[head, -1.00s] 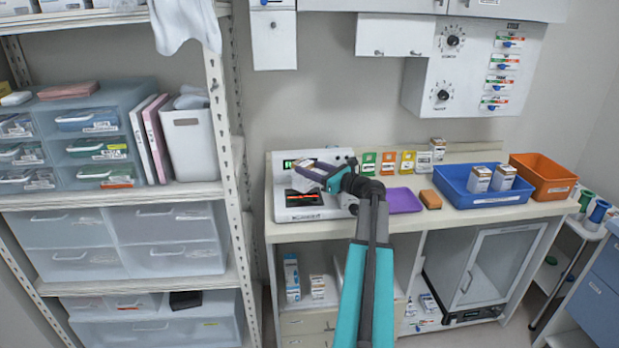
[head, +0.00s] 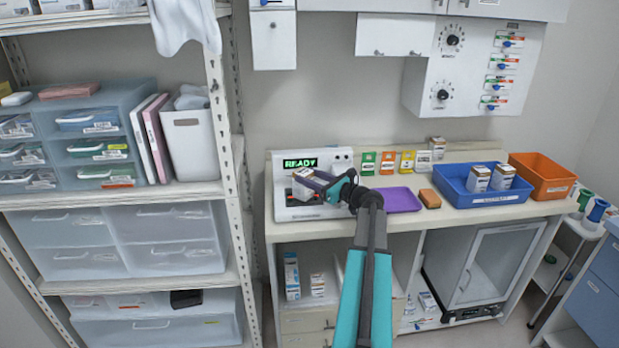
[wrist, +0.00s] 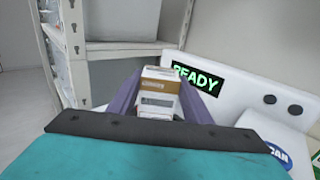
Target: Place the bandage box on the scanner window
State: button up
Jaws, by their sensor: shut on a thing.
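The bandage box (head: 302,181), white with a brown band, is between the fingers of my gripper (head: 318,183), which is shut on it. In the wrist view the box (wrist: 160,92) sits between the two purple fingers of my gripper (wrist: 160,97). The scanner (head: 287,207) is a white unit on the counter with a green READY display, which also shows in the wrist view (wrist: 198,78). The box is at the scanner's dark window, which it and the gripper largely cover. I cannot tell whether the box touches the window.
A purple tray (head: 399,200) and an orange sponge-like block (head: 430,199) lie right of the scanner. A blue bin (head: 487,205) holds two boxes, beside an orange bin (head: 543,178). Coloured cards stand along the back. A shelf post (head: 226,130) rises at the left.

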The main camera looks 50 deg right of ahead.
jog(key=shift+f, duration=0.45)
jog(key=shift+s+a+f, duration=0.1)
jog(key=shift+f, duration=0.2)
jog(key=o, duration=1.1)
jog(key=shift+r, duration=0.55)
jog(key=shift+s+f, duration=0.1)
jog(key=shift+s, duration=0.25)
jog(key=s+d+b, duration=0.1)
jog(key=s+b, duration=0.1)
jog(key=s, duration=0.9)
jog(key=shift+r, duration=0.4)
jog(key=shift+d, duration=0.1)
